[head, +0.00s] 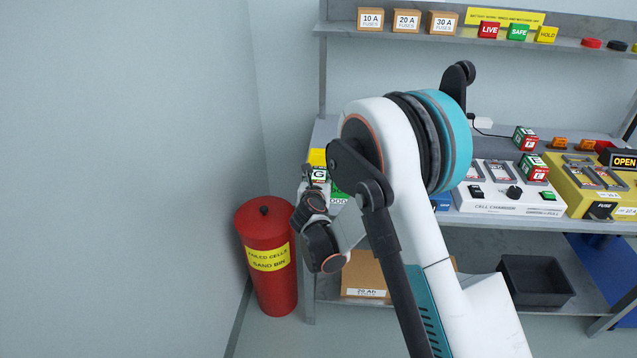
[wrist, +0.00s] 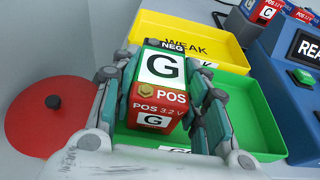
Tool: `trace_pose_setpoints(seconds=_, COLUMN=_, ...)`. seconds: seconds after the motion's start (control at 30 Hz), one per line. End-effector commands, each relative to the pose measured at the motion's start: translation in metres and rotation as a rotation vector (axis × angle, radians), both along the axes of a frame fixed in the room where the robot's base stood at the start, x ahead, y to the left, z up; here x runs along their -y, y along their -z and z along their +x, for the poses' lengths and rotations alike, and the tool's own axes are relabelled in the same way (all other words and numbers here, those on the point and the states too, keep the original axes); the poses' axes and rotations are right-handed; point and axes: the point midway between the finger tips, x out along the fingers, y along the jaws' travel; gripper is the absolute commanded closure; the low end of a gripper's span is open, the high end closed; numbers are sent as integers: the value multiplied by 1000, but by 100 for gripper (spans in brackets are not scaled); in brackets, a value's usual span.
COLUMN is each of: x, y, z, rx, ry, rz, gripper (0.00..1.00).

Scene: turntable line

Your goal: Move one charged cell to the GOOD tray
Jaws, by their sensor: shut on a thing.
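My gripper (wrist: 163,88) is shut on a cell (wrist: 160,68) with a green NEG end, a red POS end and a G label. The cell also shows in the head view (head: 319,174), partly hidden by my gripper (head: 312,190). In the wrist view it is over the green tray (wrist: 236,88); I cannot tell whether it touches the floor.
A yellow WEAK tray (wrist: 222,50) stands beside the green one. A red sand bin (head: 266,232) stands on the floor at left. A blue unit (wrist: 262,62) flanks the trays at right.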

Motion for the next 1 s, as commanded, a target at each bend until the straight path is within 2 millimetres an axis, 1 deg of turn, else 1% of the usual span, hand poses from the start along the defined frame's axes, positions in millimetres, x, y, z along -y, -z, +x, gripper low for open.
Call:
trace_pose_setpoints(seconds=0.13, x=0, y=-2, z=0, rx=1, ry=0, rz=-1, gripper=100)
trace_pose_setpoints(seconds=0.27, x=0, y=1, z=0, rx=1, ry=0, rz=-1, gripper=100)
trace_pose_setpoints(seconds=0.3, x=0, y=1, z=0, rx=0, ry=0, rz=0, gripper=50)
trace_pose_setpoints(seconds=0.6, x=0, y=1, z=0, rx=0, ry=0, rz=0, gripper=50)
trace_pose_setpoints(seconds=0.7, x=0, y=-2, z=0, rx=0, ry=0, rz=0, gripper=50)
trace_pose_setpoints(seconds=0.77, x=-1, y=-4, z=-6, rx=0, ry=-1, rz=0, gripper=50)
trace_pose_setpoints(seconds=0.87, x=-1, y=-10, z=-20, rx=0, ry=0, rz=0, gripper=50)
trace_pose_setpoints(seconds=1.0, x=-2, y=-20, z=-49, rx=0, ry=-2, rz=0, gripper=50)
